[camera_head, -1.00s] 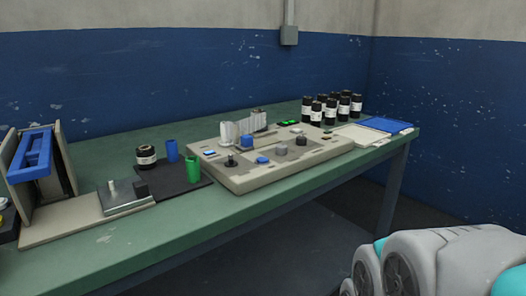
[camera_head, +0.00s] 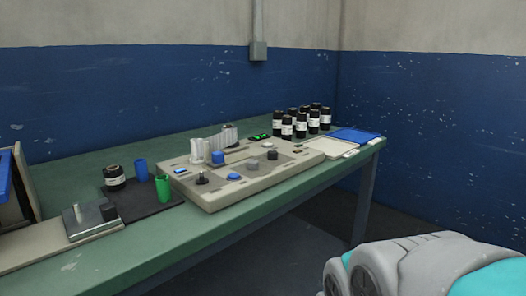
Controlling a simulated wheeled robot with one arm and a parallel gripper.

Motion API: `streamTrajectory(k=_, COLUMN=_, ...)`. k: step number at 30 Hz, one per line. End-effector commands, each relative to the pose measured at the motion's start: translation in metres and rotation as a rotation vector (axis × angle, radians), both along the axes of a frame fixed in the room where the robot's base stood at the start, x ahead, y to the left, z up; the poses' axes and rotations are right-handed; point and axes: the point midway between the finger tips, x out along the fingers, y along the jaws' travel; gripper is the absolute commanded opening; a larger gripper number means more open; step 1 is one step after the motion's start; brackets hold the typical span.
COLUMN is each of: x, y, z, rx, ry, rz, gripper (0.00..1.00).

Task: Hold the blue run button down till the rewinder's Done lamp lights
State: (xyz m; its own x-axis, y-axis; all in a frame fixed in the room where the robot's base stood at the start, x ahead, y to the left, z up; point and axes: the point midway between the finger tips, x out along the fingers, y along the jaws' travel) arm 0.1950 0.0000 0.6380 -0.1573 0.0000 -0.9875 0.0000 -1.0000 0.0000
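The rewinder (camera_head: 215,193) is a beige, flat machine in the middle of the green table. A round blue button (camera_head: 234,177) sits on its front top face, and a blue block (camera_head: 217,157) stands farther back. A small light-blue patch (camera_head: 180,171) is at its left corner. A green-lit strip (camera_head: 262,136) shows behind the machine; I cannot tell whether it is a lamp or a display. I cannot make out a Done lamp by its label. My gripper is not in view; only my grey and teal arm shows at the lower right, apart from the machine.
On the left of the green table (camera_head: 190,232) are a dark mat with a black canister (camera_head: 114,175), a blue cup (camera_head: 141,170) and a green cup (camera_head: 163,187). Several black canisters (camera_head: 287,128) and white and blue trays (camera_head: 354,135) stand at the right. Walls close off the back and right.

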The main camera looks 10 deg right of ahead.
Motion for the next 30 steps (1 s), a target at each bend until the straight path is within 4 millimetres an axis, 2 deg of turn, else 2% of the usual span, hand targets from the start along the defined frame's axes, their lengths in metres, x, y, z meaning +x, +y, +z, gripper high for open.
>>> streamTrajectory(k=1, x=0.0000, y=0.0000, z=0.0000, rx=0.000, ry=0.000, rz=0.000, gripper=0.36)
streamTrajectory(k=11, x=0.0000, y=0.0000, z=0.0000, rx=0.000, ry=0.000, rz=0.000, gripper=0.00)
streamTrajectory(k=30, x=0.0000, y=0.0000, z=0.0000, rx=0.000, ry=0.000, rz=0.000, gripper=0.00)
